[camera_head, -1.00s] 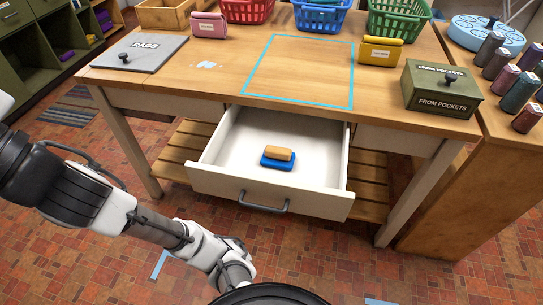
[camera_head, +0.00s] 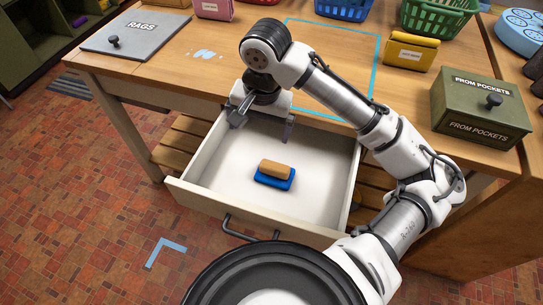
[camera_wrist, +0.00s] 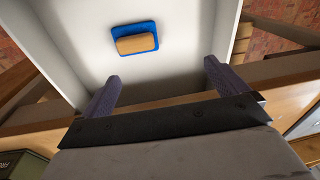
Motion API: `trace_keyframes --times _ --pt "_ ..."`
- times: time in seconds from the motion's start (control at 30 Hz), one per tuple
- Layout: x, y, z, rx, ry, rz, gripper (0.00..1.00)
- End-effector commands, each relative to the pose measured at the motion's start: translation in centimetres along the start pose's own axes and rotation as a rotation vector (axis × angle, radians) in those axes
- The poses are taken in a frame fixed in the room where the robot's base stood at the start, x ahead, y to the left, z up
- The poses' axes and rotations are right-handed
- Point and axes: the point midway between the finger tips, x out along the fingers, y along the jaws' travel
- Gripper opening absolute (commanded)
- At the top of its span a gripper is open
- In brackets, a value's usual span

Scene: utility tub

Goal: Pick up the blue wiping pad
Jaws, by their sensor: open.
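The blue wiping pad (camera_head: 274,176) lies in the open white drawer (camera_head: 215,175), with a tan block-shaped handle on its top. It shows in the wrist view (camera_wrist: 135,38) beyond my fingertips, near the top of the picture. My gripper (camera_head: 263,117) is over the back part of the drawer in the head view, apart from the pad. In the wrist view my gripper (camera_wrist: 158,78) has its two fingers wide apart with nothing between them.
The wooden table (camera_head: 195,75) stands above the drawer. On it are a grey RAGS lid (camera_head: 135,34), a yellow case (camera_head: 411,52), a green FROM POCKETS box (camera_head: 480,110) and baskets at the back. The drawer floor around the pad is clear.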

Motion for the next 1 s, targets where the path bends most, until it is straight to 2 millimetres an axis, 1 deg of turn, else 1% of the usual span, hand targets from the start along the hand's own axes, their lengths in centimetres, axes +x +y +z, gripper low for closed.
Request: trace_keyframes --times 0.03,0.1,0.2,0.27,0.5,0.6,0.83,1.0 --pt "0.3 1.8 0.1 0.041 -0.022 0.046 0.98" --pt "0.5 3.2 0.3 0.076 -0.047 0.087 0.98" --pt "1.4 4.1 0.6 0.096 -0.063 0.110 0.98" --pt "2.4 4.2 0.7 0.097 -0.065 0.111 0.98" --pt "6.9 4.6 0.9 0.094 -0.061 0.109 0.98" --pt "8.2 4.7 1.0 0.094 -0.059 0.108 0.98" --pt "9.6 4.8 1.1 0.093 -0.059 0.108 0.98" --pt "11.9 5.1 1.5 0.092 -0.060 0.109 0.98"
